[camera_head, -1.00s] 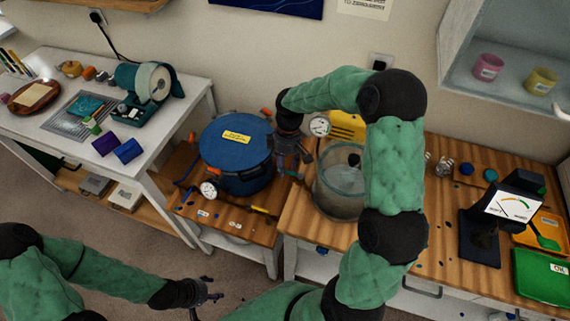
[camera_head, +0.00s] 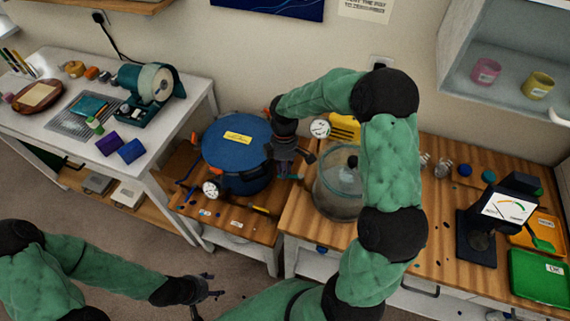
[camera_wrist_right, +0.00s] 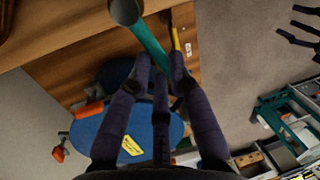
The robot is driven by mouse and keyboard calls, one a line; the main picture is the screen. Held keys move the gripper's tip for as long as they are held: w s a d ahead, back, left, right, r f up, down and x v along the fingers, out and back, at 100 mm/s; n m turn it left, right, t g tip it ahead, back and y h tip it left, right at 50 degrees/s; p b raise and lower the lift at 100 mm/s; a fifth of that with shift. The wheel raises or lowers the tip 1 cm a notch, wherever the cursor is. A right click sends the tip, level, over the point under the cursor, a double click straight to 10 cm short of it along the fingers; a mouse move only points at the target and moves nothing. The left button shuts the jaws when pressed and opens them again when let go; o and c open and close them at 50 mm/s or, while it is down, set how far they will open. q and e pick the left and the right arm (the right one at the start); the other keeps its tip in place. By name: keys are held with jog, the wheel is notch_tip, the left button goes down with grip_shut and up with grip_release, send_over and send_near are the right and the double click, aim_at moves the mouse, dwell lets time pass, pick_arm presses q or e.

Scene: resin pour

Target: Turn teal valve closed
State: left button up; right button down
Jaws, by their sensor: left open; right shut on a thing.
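The teal valve handle (camera_wrist_right: 150,48) shows in the right wrist view as a teal bar with a dark round end. My right gripper (camera_wrist_right: 160,70) is shut on it, its dark fingers on both sides of the bar. In the head view, my right gripper (camera_head: 288,163) is between the blue-lidded pot (camera_head: 225,158) and the clear glass chamber (camera_head: 340,190); its fingers hide most of the valve. My left gripper (camera_head: 207,289) is open and empty, low in front of the benches, over the floor.
A pressure gauge (camera_head: 320,128) and a yellow case (camera_head: 345,127) stand behind the chamber. Another gauge (camera_head: 212,189) is at the pot's front. A yellow-handled tool (camera_wrist_right: 175,38) lies close to the valve in the wrist view. Open floor lies in front of the benches.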

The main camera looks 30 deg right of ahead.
jog(key=s+n+h+p, duration=0.2)
jog(key=s+n+p, duration=0.4)
jog(key=n, duration=0.8)
jog(key=shift+s+a+n+h+p, duration=0.25)
jog(key=shift+s+n+h+p, duration=0.05)
jog(key=shift+p, duration=0.75)
jog(key=c, duration=1.1)
grip_release()
jog(key=shift+r, duration=0.1)
jog(key=r, duration=0.4)
jog(key=w+a+r, duration=0.1)
jog(key=r, duration=0.6)
jog(key=shift+w+a+r, duration=0.3)
